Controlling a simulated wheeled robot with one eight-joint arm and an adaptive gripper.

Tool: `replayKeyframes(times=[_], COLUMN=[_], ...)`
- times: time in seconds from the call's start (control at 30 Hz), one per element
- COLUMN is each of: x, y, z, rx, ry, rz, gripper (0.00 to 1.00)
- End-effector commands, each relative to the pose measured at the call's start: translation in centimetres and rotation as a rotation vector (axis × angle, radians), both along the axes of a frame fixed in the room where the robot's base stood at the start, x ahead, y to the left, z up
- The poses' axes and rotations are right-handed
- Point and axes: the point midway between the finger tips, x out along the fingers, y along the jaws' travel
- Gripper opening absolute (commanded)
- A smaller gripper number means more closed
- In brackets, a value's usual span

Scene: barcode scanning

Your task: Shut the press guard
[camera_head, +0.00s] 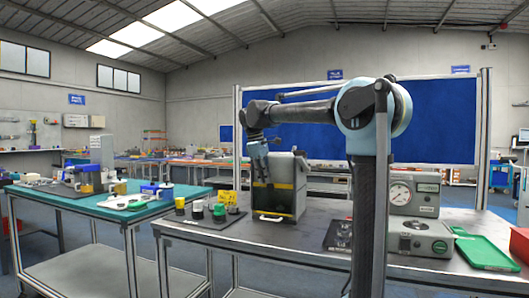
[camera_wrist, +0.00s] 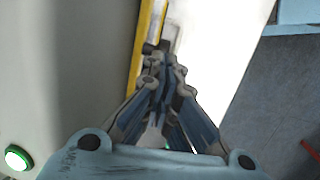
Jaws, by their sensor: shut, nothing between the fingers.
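The press (camera_head: 288,200) is a grey box-shaped machine on the grey table, with a yellow stripe across its front and a pale handle (camera_head: 270,218) low down. I cannot tell the guard's exact position, as my arm covers part of the front. My gripper (camera_head: 262,178) is shut and empty, hanging before the upper front of the press. In the wrist view the gripper (camera_wrist: 165,52) points along a yellow-edged panel (camera_wrist: 145,40). The fingertips are close to a small dark part there; I cannot tell if they touch. A green button (camera_wrist: 18,157) shows at lower left.
A gauge unit (camera_head: 400,193), a grey device (camera_head: 415,237) and a green tray (camera_head: 485,250) are to the right. A teal-topped table (camera_head: 100,203) stands at left.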

Motion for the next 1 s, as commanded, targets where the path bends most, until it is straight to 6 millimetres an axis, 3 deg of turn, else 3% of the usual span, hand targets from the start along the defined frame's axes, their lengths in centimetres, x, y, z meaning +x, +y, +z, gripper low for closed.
replayKeyframes(times=[0.57,0.77,1.0], x=[-0.1,-0.2,-0.6], y=[-0.1,0.3,1.3], z=[-0.4,2.2,6.9], rx=[0.001,0.001,-0.001], ry=[0.005,0.0,-0.002], rz=[-0.003,-0.003,-0.001], gripper=[0.0,0.0,0.0])
